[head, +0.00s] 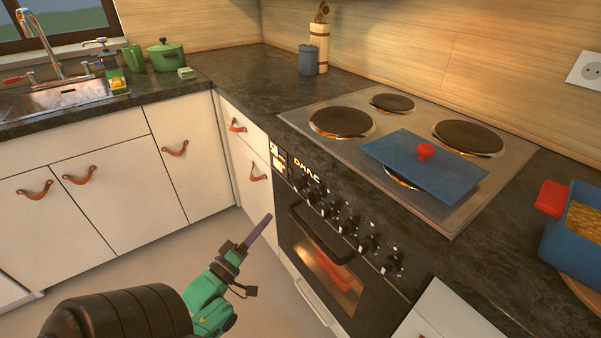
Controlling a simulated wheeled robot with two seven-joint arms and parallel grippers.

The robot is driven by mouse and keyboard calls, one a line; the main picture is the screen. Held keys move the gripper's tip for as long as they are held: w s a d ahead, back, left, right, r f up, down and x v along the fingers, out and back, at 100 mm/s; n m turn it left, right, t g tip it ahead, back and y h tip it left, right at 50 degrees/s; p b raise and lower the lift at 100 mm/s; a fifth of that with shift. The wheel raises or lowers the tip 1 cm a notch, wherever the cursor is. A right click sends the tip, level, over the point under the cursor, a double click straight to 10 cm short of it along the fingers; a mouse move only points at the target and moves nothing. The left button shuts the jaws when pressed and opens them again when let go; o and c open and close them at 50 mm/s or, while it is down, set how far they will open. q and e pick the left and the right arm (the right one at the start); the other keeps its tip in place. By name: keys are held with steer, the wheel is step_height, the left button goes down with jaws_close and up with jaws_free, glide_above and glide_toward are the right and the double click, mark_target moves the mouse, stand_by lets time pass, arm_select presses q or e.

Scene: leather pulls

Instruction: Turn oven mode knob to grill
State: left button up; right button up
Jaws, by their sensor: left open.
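The oven (325,255) stands under the hob, with a row of several black knobs (346,222) along the top of its front. White marks surround the knobs, too small to read, so I cannot tell which one is the mode knob or where it points. My left gripper (257,250) is in front of the oven's left side, lower than the knob row and apart from it. It is open and empty, with one purplish finger pointing up and right. My right gripper is not in view.
A bar handle (318,232) crosses the oven door below the knobs. A blue lid (440,172) with a red knob lies on the hob (310,112). A blue dish (575,240) stands at the right. White drawers with leather pulls (238,126) are left of the oven. The floor before them is clear.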

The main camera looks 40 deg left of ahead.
mark_target(295, 188)
arm_select(q)
steer(key=w, duration=0.4)
steer(key=w+r, duration=0.1)
steer(key=w, duration=0.3)
steer(key=w+r, duration=0.1)
steer(key=w, duration=0.4)
steer(key=shift+a+r, duration=0.15)
steer(key=shift+a, duration=0.15)
jaws_close()
